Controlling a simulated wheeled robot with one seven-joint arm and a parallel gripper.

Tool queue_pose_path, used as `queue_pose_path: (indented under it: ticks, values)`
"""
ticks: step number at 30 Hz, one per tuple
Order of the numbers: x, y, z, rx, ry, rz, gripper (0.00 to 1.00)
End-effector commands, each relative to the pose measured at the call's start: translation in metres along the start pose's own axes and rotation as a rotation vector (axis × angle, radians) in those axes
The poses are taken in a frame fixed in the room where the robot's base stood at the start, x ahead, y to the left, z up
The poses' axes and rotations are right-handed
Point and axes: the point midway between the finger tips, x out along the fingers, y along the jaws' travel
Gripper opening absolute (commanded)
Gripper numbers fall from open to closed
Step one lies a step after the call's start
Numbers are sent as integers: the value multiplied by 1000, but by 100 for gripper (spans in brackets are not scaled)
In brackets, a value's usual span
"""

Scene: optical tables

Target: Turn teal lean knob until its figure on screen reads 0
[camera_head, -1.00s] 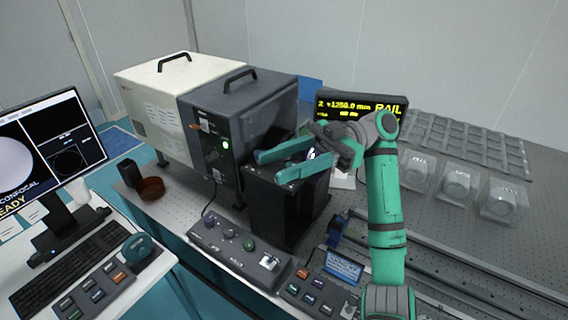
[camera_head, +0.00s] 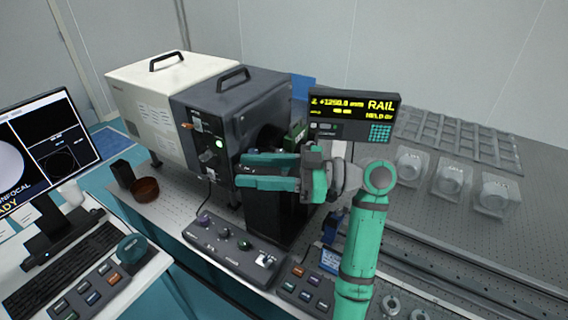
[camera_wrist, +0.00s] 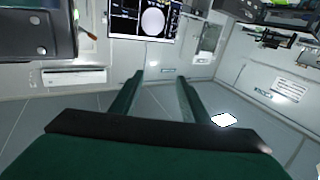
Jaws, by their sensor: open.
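A small green-teal knob (camera_head: 244,244) stands on the sloped grey control box at the bench's front edge, right of a purple knob (camera_head: 205,220) and a grey knob (camera_head: 224,233). A larger teal dial (camera_head: 131,247) sits on the desk keypad at left. I cannot tell from labels which is the lean knob. My gripper (camera_head: 240,170) is open and empty, above and behind the control box, fingers pointing left, apart from all knobs. In the wrist view my gripper (camera_wrist: 159,78) has nothing between its fingers. The monitor (camera_head: 38,150) shows a grey disc; its small figures are unreadable.
A dark instrument housing (camera_head: 225,105) stands close left of my gripper, beside a white housing (camera_head: 165,80). A RAIL display (camera_head: 352,115) stands behind my arm. A brown dish (camera_head: 145,188) lies at left. A second button box (camera_head: 303,290) adjoins the control box.

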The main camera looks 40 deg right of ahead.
Motion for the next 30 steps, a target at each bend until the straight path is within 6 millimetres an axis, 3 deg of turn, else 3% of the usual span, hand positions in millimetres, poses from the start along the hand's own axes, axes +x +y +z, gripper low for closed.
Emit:
queue_pose_path:
  ticks: [5, 9, 12, 16, 22, 30]
  values:
    - [-24, 23, 34, 14, 13, 392, 42]
    - [-66, 32, 58, 22, 0, 680, 42]
    - [-94, 32, 69, 20, -17, 832, 42]
    - [-116, 29, 76, 15, -32, 943, 42]
    - [-117, 37, 78, 14, -36, 972, 42]
    - [-90, 74, 79, 13, -36, 966, 42]
